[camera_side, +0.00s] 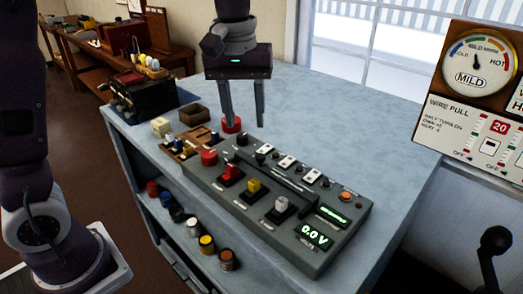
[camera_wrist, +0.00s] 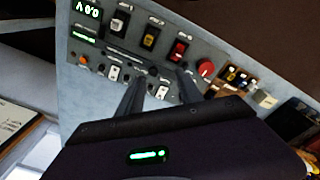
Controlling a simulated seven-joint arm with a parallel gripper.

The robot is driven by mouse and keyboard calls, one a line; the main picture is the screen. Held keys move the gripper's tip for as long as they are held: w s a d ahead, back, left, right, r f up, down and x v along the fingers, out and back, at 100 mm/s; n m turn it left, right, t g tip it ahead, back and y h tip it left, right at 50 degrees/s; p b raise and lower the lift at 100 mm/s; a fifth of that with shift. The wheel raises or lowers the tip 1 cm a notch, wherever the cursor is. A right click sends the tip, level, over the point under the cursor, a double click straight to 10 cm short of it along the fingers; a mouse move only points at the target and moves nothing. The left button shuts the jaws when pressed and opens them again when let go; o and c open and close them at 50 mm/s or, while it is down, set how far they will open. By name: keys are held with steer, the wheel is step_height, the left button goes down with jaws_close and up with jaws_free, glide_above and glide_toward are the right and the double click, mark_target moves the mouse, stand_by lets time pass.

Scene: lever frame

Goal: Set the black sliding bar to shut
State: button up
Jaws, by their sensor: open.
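The black sliding bar (camera_side: 285,184) looks like a long dark strip lying along the middle of a grey control panel (camera_side: 325,262). In the wrist view the bar (camera_wrist: 128,58) runs left from near my fingers. Which end of its travel it is at, I cannot tell. My gripper (camera_side: 244,124) is open and empty, fingers pointing down, above the far left part of the panel. In the wrist view my gripper (camera_wrist: 163,73) has its two fingers apart over the panel, and they partly hide what lies beneath. Whether a finger touches anything is unclear.
The panel also carries red (camera_side: 231,172), yellow (camera_side: 254,187) and white (camera_side: 281,205) switches, a red round button (camera_side: 209,157) and a display reading 0.0 V (camera_side: 317,235). A wooden tray (camera_side: 190,143) of small parts lies left of it. The table's right side is clear.

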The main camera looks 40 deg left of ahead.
mark_target(261, 155)
steer(key=shift+n+g, duration=0.4)
steer(key=shift+n, duration=0.2)
steer(key=w+f, duration=0.3)
steer(key=shift+w+d, duration=0.25)
steer(key=shift+w, duration=0.05)
step_height(261, 155, down, 7)
steer(key=shift+w+f, duration=0.1)
steer(key=shift+c, duration=0.4)
jaws_close()
